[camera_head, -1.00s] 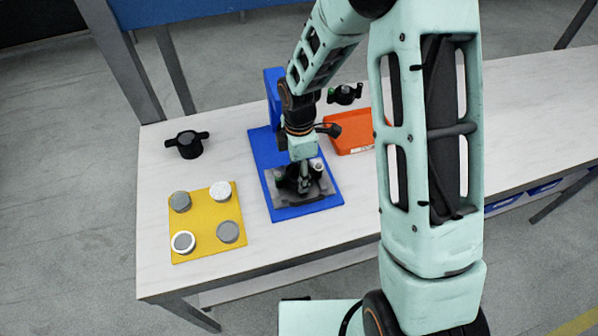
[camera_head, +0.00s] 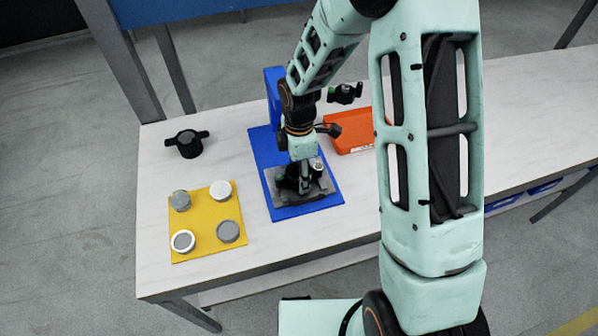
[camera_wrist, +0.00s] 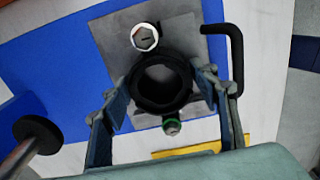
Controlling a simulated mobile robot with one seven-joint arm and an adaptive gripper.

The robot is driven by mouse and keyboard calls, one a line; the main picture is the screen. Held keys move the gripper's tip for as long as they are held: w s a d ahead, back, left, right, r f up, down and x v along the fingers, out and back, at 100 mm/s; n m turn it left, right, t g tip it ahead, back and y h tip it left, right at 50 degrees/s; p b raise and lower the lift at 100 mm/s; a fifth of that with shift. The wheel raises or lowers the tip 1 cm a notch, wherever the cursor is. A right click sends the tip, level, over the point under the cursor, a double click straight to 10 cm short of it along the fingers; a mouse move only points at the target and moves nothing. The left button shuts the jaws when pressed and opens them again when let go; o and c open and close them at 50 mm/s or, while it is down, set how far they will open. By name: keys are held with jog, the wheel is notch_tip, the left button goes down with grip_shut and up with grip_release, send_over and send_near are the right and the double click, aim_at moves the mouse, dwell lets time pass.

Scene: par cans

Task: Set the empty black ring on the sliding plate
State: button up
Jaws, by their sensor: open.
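The empty black ring (camera_wrist: 163,60) lies on the grey sliding plate (camera_wrist: 110,42) in the wrist view, and bare grey shows through its hole. My gripper (camera_wrist: 163,92) is open, with one finger on each side of the ring. I cannot tell whether the fingers touch it. In the head view my gripper (camera_head: 304,184) is down at the sliding plate (camera_head: 318,196) and partly hides the ring (camera_head: 287,180).
A blue base (camera_head: 265,152) with a blue upright carries the plate. A white-rimmed bolt head (camera_wrist: 145,37) stands beside the ring. A yellow mat (camera_head: 205,207) holds several round pieces. Another black part (camera_head: 188,145) stands at left, one (camera_head: 345,93) behind, near an orange tray (camera_head: 350,128).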

jog(key=o, duration=0.6)
jog(key=shift+c, duration=0.2)
notch_tip(320, 180, up, 12)
dwell(0.3)
